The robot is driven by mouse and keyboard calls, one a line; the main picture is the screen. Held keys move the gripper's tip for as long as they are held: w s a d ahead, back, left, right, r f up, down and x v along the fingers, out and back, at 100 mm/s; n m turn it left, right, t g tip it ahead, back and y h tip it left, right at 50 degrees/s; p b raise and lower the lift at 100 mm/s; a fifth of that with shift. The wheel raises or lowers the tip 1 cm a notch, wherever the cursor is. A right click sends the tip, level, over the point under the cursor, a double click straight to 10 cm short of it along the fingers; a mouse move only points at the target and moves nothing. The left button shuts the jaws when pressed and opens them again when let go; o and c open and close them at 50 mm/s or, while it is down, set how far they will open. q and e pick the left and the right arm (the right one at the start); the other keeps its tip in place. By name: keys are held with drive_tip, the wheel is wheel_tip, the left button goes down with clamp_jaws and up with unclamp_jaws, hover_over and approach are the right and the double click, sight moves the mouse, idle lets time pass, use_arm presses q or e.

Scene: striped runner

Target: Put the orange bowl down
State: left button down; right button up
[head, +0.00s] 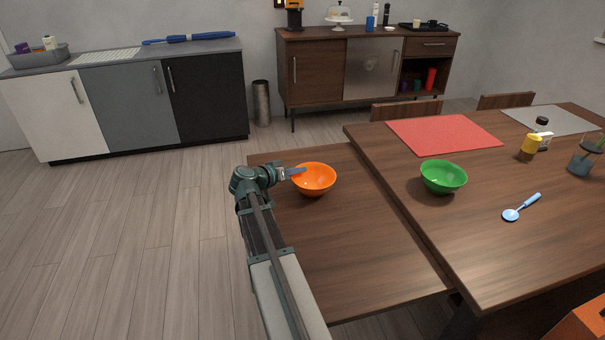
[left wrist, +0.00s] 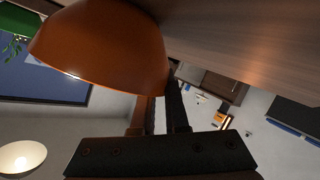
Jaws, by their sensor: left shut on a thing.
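The orange bowl (head: 317,184) is upright over the left end of the wooden bench (head: 365,240), close to its surface. I cannot tell whether its base touches. My left gripper (head: 292,172) is shut on the bowl's left rim. In the left wrist view the bowl (left wrist: 105,48) fills the upper left, and the fingers (left wrist: 160,112) meet its rim. My right gripper is not in view.
A higher wooden table (head: 460,235) stands right of the bench, with a green bowl (head: 443,178), a blue spoon (head: 513,213) and a red placemat (head: 445,134). The bench surface in front of the orange bowl is clear. Open floor (head: 130,230) lies to the left.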

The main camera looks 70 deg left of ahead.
use_arm(q)
drive_tip(key=shift+f, duration=0.1)
drive_tip(key=c, duration=0.9)
unclamp_jaws()
drive_tip(key=shift+r, duration=0.25)
drive_tip(key=p+v, duration=0.3)
drive_tip(key=v, duration=0.7)
drive_tip(key=shift+s+d+p, duration=0.1)
drive_tip(key=shift+p, duration=0.25)
drive_tip(key=shift+v, duration=0.85)
